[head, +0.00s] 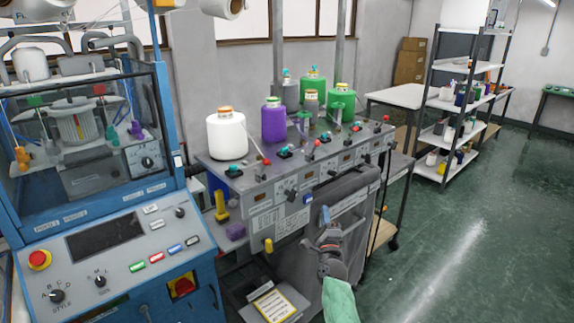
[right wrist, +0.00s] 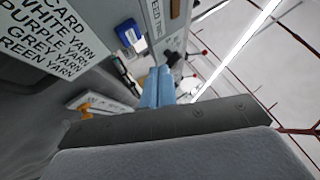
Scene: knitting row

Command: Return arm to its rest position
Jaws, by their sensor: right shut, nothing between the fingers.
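My right gripper (head: 326,216) is shut and empty. It points up and away in front of the grey bin-like body (head: 352,200) under the yarn station, with my green-sleeved forearm below it. I cannot tell from the head view whether it touches that body. The right wrist view looks up past the station's front, where a printed label (right wrist: 45,35) lists yarn colours and a blue part (right wrist: 129,33) sits on the panel. My left gripper and arm are not in view.
The yarn station (head: 225,165) carries white (head: 226,135), purple (head: 275,123) and green (head: 341,104) yarn cones. A blue knitting machine (head: 100,250) stands at the left. A shelf rack (head: 452,105) stands at the back right. Open green floor (head: 480,240) lies at the right.

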